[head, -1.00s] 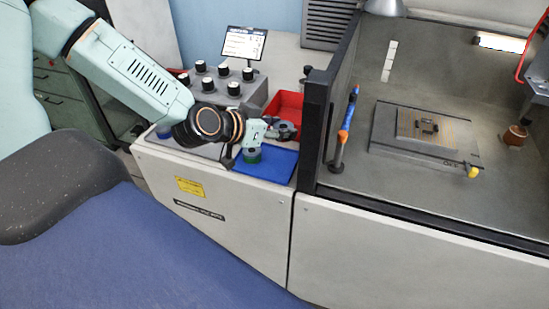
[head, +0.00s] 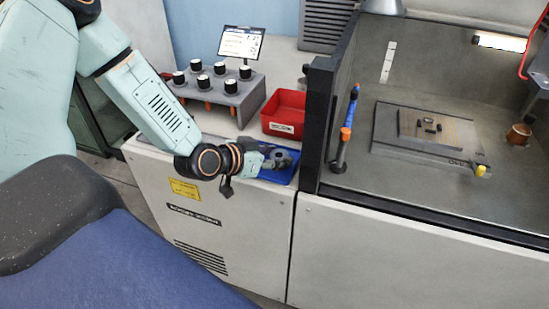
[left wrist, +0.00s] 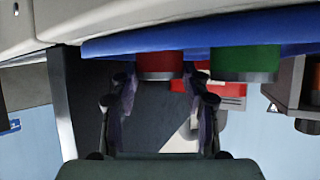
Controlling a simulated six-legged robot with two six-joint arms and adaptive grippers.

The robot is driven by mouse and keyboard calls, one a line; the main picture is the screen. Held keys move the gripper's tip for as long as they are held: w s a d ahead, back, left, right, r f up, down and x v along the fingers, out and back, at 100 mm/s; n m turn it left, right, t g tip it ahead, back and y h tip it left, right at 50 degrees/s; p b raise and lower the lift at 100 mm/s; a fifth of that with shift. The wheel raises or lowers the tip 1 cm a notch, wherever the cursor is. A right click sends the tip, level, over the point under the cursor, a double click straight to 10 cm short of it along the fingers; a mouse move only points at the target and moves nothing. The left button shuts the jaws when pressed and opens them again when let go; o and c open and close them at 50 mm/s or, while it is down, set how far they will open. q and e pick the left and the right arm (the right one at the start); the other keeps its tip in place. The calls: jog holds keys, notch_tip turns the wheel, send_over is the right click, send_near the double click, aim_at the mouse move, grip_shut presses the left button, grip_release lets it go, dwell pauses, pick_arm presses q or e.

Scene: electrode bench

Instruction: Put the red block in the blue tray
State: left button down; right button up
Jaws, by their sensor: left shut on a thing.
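The blue tray (head: 278,176) lies at the bench's front edge in the head view, partly covered by my left gripper (head: 280,158). Its blue underside or edge also runs along the top of the left wrist view (left wrist: 110,46). The red block (left wrist: 160,62), with a dark grey end, shows between the fingertips of my left gripper (left wrist: 162,88), which is shut on it. The block meets the blue in that picture; whether it rests on the tray I cannot tell. The block is hidden in the head view. My right gripper is not in view.
A green block (left wrist: 244,60) stands right beside the red one at the tray. A red bin (head: 285,115) stands behind the tray. A grey rack with black-topped knobs (head: 218,88) is to the left. A dark-framed enclosure (head: 318,125) closes off the right side.

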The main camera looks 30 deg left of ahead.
pick_arm(q)
jog(key=shift+d, duration=0.25)
jog(key=c, duration=1)
grip_release()
jog(key=shift+a+f, duration=0.1)
jog(key=shift+o, duration=0.2)
jog(key=shift+a, duration=0.1)
